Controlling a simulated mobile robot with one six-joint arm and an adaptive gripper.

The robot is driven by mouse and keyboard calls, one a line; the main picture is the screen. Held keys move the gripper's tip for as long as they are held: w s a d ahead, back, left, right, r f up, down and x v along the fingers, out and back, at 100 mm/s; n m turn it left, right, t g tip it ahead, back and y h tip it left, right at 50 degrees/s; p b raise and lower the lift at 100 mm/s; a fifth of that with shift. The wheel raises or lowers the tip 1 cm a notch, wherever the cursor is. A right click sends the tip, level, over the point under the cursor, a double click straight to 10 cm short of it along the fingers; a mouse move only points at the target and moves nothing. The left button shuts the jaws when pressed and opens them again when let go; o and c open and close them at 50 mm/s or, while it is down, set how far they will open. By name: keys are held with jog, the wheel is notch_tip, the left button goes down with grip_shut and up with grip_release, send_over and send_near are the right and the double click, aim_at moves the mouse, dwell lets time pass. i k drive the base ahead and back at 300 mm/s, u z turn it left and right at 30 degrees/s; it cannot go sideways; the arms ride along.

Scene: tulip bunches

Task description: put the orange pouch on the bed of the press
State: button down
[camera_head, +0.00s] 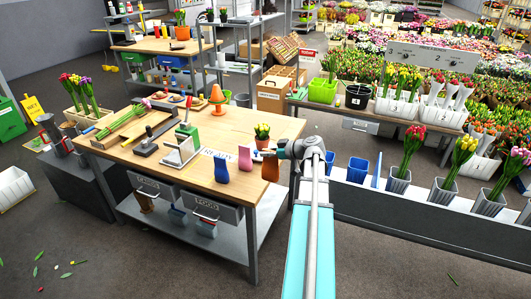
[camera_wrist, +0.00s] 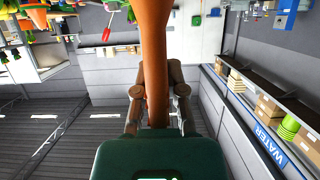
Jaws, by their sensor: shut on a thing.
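The orange pouch (camera_head: 270,168) hangs at the right end of the wooden table in the head view, at my gripper (camera_head: 277,153). In the wrist view my gripper (camera_wrist: 157,100) is shut on the orange pouch (camera_wrist: 155,50), with a finger on each side of its narrow part. The press (camera_head: 178,152) appears to be the white and green device left of centre on the table. A small device with a dark handle (camera_head: 147,142) stands to its left. The pouch is apart from the press, to its right.
A blue pouch (camera_head: 221,169) and a pink pouch (camera_head: 245,158) stand between the press and my gripper. A potted plant (camera_head: 262,133) stands close behind my gripper.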

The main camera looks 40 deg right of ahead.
aim_at(178, 157)
jog(key=u, duration=0.55)
jog(key=i, duration=1.45)
jog(key=z, duration=0.55)
